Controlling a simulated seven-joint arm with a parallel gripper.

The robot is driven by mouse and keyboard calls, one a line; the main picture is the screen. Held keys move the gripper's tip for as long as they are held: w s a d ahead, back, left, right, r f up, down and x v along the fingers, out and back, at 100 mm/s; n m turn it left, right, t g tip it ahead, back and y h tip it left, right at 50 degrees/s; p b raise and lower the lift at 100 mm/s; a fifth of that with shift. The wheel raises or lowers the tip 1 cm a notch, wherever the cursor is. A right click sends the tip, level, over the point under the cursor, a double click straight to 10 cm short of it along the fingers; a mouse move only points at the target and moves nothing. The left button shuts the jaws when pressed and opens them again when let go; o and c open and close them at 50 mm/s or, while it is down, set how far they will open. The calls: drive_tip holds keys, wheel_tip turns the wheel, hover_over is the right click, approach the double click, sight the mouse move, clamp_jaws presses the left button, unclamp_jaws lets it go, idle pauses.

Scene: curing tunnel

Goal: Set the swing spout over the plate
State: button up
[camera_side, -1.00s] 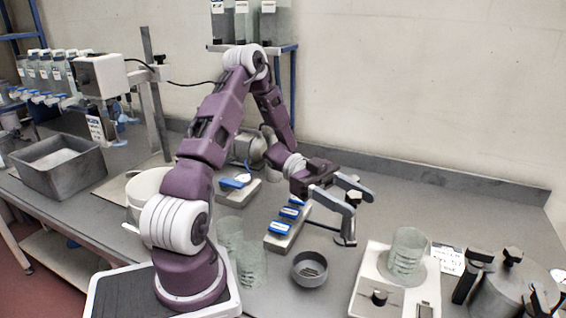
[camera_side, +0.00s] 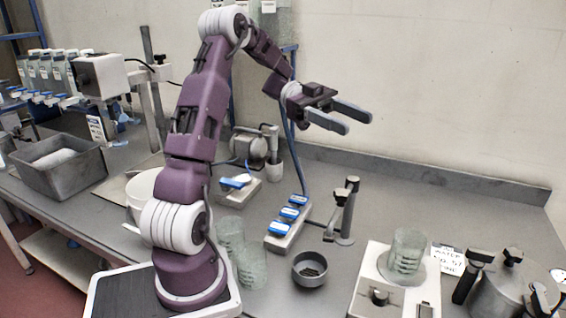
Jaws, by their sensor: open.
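An upright grey post with black knobs (camera_side: 347,212), which I take for the swing spout, stands on a round foot mid-bench. My gripper (camera_side: 359,122) is open and empty, high above and behind the post, fingers pointing right.
Blue-topped valves (camera_side: 289,215) lie left of the post. Glass beakers (camera_side: 240,250) stand nearer my base. A metal pot with black clamps (camera_side: 497,297) is at the far right. A blue hose (camera_side: 293,165) hangs behind. The bench at the back right is clear.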

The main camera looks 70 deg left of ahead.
drive_tip(key=w+d+r+n+t+y, duration=0.25)
drive_tip(key=w+r+t+y, duration=0.35)
drive_tip(key=w, duration=0.6)
wheel_tip(320, 180, up, 8)
drive_tip(key=w+a+f+n+t+y, duration=0.1)
drive_tip(key=w+n+t+y, duration=0.1)
drive_tip(key=n+t+y, duration=0.55)
drive_tip(key=s+f+n+g+y, duration=0.3)
drive_tip(key=s+n+g+y, duration=0.4)
drive_tip(key=s, duration=0.5)
drive_tip(key=s+d+f+g+h, duration=0.1)
drive_tip(key=s+d+f, duration=0.4)
drive_tip(key=s, duration=0.5)
drive_tip(key=s+d+f+m+g+h, duration=0.1)
drive_tip(key=s+d+f+g, duration=0.3)
drive_tip(key=s, duration=0.5)
drive_tip(key=shift+s+d+f+h, duration=0.4)
drive_tip(key=shift+f+h, duration=0.3)
drive_tip(key=shift+h, duration=0.05)
drive_tip(key=shift+g, duration=0.25)
